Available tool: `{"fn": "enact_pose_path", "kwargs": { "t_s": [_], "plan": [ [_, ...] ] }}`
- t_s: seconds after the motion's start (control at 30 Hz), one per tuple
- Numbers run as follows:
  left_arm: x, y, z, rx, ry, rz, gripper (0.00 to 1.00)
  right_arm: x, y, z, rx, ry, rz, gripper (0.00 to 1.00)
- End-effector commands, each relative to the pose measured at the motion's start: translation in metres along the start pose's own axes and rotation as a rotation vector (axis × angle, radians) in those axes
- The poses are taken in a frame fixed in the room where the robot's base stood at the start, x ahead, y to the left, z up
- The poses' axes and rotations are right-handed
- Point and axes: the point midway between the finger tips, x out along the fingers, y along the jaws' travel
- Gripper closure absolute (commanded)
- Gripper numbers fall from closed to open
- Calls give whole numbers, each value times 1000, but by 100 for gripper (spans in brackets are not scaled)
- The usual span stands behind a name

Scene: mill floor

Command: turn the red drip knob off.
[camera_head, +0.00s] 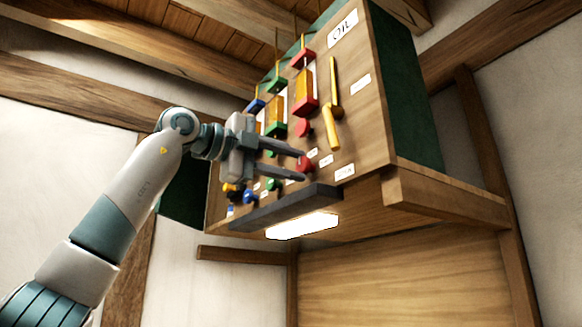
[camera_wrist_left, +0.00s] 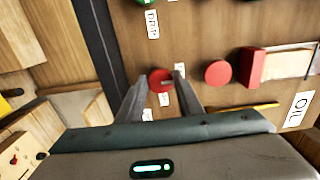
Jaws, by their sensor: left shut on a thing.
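The red drip knob (camera_head: 305,164) is a small round knob low on the wooden oil panel (camera_head: 353,125). In the left wrist view the red drip knob (camera_wrist_left: 160,80) sits between my two fingertips. My left gripper (camera_head: 300,165) reaches in from the left and is shut on the knob; the fingers (camera_wrist_left: 160,82) lie on either side of it. Small white labels are beside the knob, too small to read in full. My right gripper is not in view.
A larger red round part (camera_wrist_left: 218,73) sits close by, below a red-capped amber oil glass (camera_head: 304,92). A yellow lever (camera_head: 333,112) is to the right. Green and blue knobs are to the left. A dark ledge (camera_head: 285,207) runs under the panel, above a lit lamp (camera_head: 302,226).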

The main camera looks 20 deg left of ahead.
Motion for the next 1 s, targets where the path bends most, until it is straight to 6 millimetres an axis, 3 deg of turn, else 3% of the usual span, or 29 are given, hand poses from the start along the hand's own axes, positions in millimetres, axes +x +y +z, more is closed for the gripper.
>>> {"fn": "enact_pose_path", "kwargs": {
  "t_s": [0.43, 0.47, 0.53, 1.0],
  "plan": [
    [0, -1, 1, -17, -1, -2, 90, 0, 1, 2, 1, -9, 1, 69],
    [0, -1, 1, -17, -1, -2, 65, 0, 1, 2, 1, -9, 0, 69],
    [0, 0, 1, -17, -1, -1, 50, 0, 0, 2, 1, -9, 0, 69],
    [-6, 1, 0, -15, 0, -1, 50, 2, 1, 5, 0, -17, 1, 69]
  ]
}}
